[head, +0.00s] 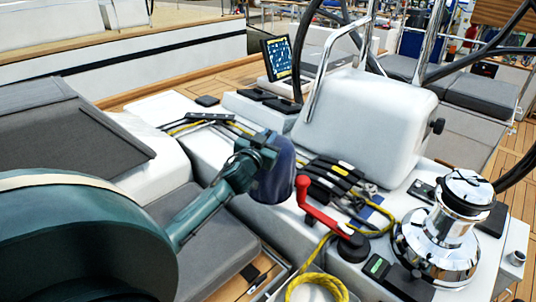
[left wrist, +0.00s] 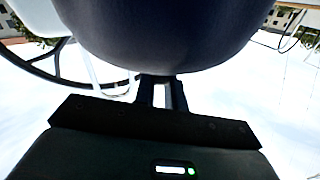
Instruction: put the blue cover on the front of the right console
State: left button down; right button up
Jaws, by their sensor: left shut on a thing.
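The blue cover (head: 274,172) is a dark navy, rounded cup-like piece. My left gripper (head: 256,160) is shut on it and holds it up in front of the white console (head: 214,150); I cannot tell its exact height. In the left wrist view the cover (left wrist: 160,35) fills the top, with the gripper's fingers (left wrist: 162,92) at its lower edge. A bare chrome winch (head: 440,235) stands upright on the console's near right end, apart from the cover. My right gripper is not in view.
A red-handled winch crank (head: 318,208), a yellow rope (head: 322,284) and black rope clutches (head: 330,180) lie near the cover. A white pedestal (head: 365,120) with a chrome rail and a lit screen (head: 277,58) stand behind. A grey seat (head: 215,235) lies below my arm.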

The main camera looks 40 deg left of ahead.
pick_arm(q)
jog(key=shift+f, duration=0.8)
notch_tip(320, 180, down, 3)
jog(key=shift+r+b, duration=0.2)
jog(key=shift+b, duration=0.35)
jog(key=shift+f, duration=0.25)
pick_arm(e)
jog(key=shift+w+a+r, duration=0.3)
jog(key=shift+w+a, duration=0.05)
pick_arm(q)
jog(key=shift+f, duration=0.15)
jog(key=c, duration=1.5)
grip_release()
jog(key=shift+o, duration=0.2)
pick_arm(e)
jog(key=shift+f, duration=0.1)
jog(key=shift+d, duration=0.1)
